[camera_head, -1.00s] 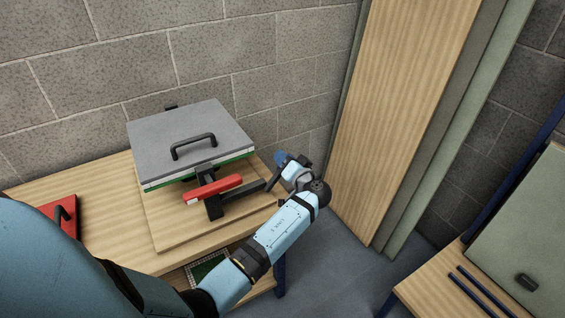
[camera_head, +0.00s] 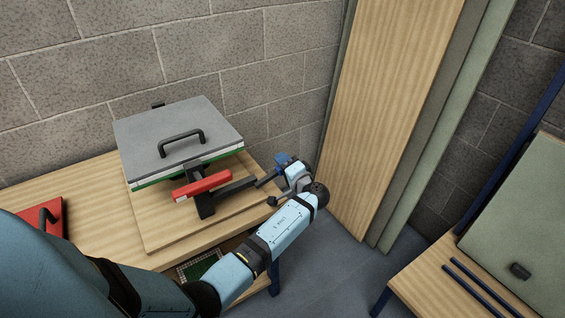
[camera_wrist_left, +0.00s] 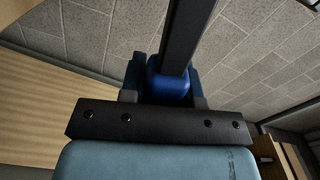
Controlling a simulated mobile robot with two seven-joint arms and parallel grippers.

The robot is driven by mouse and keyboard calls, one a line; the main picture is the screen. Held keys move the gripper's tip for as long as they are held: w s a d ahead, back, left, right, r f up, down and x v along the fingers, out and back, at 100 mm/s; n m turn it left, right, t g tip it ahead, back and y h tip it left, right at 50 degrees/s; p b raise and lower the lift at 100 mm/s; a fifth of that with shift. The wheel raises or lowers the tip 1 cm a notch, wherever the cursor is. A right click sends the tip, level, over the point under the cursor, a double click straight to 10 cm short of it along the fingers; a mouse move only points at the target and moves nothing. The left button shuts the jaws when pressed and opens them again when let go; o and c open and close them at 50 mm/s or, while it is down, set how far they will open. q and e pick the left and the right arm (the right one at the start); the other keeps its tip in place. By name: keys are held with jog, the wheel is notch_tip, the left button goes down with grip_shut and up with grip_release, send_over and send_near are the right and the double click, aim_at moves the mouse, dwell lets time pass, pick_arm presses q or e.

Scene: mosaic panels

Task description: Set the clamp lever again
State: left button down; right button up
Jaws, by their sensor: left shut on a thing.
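The clamp (camera_head: 206,205) stands at the front edge of a grey lidded press (camera_head: 160,132) on the wooden bench. It has a red bar (camera_head: 201,186) and a dark arm running right. At that arm's right end is a thin dark lever (camera_head: 267,179) with a blue grip, tilted up to the right. My left gripper (camera_head: 286,165) is shut on the blue grip (camera_wrist_left: 168,84). In the left wrist view the dark lever bar (camera_wrist_left: 187,30) runs away from the grip. The fingers partly hide the grip. My right gripper is not in view.
The press lid has a black handle (camera_head: 181,143). A red piece with a black handle (camera_head: 53,222) lies at the bench's left. A green gridded panel (camera_head: 200,266) sits below the bench top. Tall boards (camera_head: 385,110) stand right of my gripper; a second bench (camera_head: 440,290) is at lower right.

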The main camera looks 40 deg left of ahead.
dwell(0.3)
pick_arm(q)
jog(key=c, duration=0.8)
grip_release()
jog(key=shift+c, duration=0.2)
jog(key=shift+f, duration=0.1)
